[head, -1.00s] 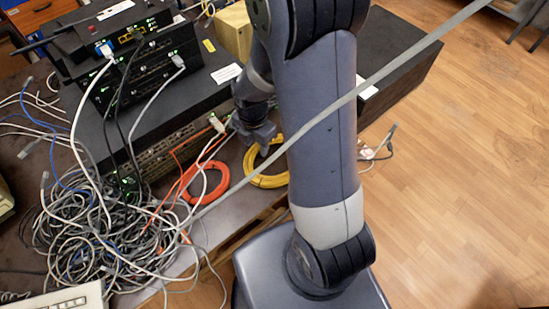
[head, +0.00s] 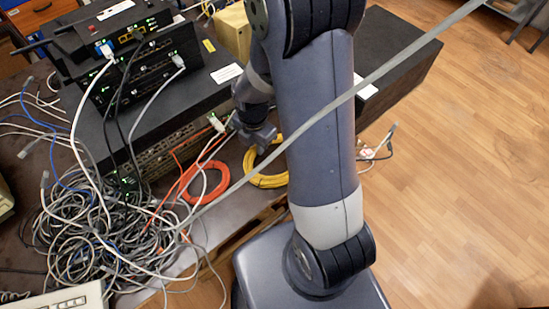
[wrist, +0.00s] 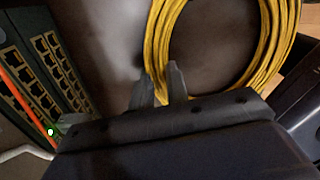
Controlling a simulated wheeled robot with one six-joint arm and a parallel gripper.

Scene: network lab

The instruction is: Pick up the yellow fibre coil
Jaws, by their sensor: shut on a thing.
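The yellow fibre coil (head: 268,181) is at the table's front edge, partly hidden behind my arm in the head view. In the wrist view the coil (wrist: 160,35) fills the top right as a ring of many strands around a bare dark patch. My gripper (head: 262,149) is at the coil's far left side, pointing down. In the wrist view its two fingers (wrist: 160,86) are close together at the coil's left strands, shut on them. The exact contact is hard to see. I cannot tell whether the coil is clear of the surface.
An orange coil (head: 205,184) lies just left of the yellow one. A heap of tangled cables (head: 95,235) covers the left. Stacked network devices (head: 145,75) stand behind. A grey cable (head: 385,70) crosses in front of my arm. Wooden floor is open at the right.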

